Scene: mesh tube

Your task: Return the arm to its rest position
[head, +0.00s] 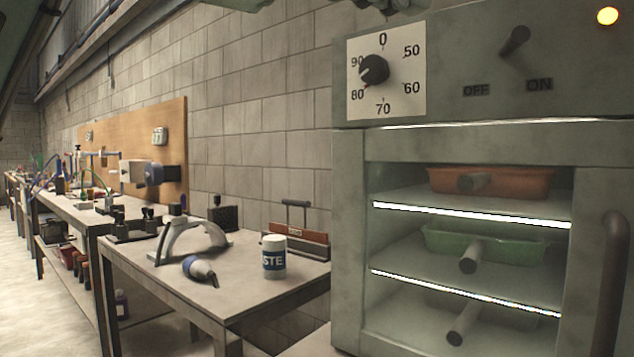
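Neither of my grippers shows clearly in the head view. A dark, jointed-looking part is cut off by the top edge above the dial, and a pale part is cut off to its left; I cannot tell what either is. The grey oven cabinet (348,230) fills the right side. Its front is open to view, with an orange tray (520,183) on the upper shelf and a green tray (500,248) on the middle one. A further tray on the bottom shelf is dim. The dial (373,69) points to about 80, and an orange lamp (607,16) is lit.
More benches (75,212) recede along the block wall. Floor (45,300) is clear at far left.

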